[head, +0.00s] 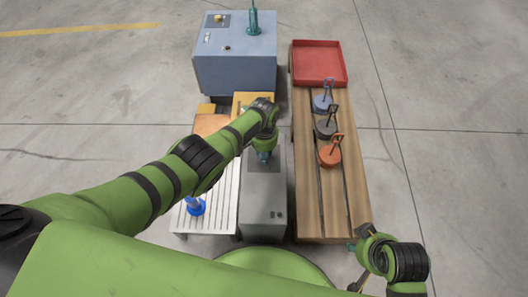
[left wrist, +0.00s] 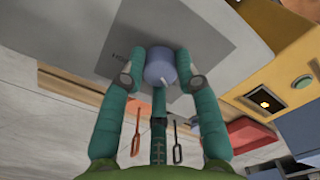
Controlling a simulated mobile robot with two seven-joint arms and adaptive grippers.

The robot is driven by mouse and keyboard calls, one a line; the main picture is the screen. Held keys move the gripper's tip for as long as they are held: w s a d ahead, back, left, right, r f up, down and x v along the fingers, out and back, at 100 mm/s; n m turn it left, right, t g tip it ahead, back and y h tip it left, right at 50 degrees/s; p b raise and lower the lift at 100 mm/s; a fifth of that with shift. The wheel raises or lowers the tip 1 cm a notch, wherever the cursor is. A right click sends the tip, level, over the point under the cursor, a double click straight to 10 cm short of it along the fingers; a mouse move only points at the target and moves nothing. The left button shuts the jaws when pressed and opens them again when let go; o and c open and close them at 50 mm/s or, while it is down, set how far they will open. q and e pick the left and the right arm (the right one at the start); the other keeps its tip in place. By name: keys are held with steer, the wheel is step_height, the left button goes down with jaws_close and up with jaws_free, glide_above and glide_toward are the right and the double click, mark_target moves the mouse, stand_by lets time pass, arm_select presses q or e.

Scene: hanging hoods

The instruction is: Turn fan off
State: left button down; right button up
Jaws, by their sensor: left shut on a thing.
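In the left wrist view a round blue-grey knob (left wrist: 160,72) with a light pointer mark sits on a grey panel (left wrist: 205,35) with partly hidden dark lettering. My left gripper (left wrist: 160,78) has its teal fingers closed around the knob, touching its sides. In the head view my left gripper (head: 264,157) is over the grey cabinet (head: 264,190), and the knob is hidden there by my arm. My right gripper (head: 353,247) is low at the right, by the bench's front corner; its fingers are too small to judge.
A wooden bench (head: 358,190) on the right bears a red tray (head: 320,62) and several handled weights, including an orange one (head: 329,156). A blue cabinet (head: 235,70) stands at the back. A white slatted table (head: 217,215) with a blue object (head: 195,206) is left. Open floor lies right.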

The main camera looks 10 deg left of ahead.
arm_select(q)
steer(key=shift+s+f, duration=0.1)
steer(key=shift+s, duration=0.05)
steer(key=c, duration=0.9)
jaws_free()
steer(key=shift+w+r, duration=0.2)
steer(key=shift+r, duration=0.5)
step_height(320, 180, up, 11)
steer(key=shift+s+f, duration=0.15)
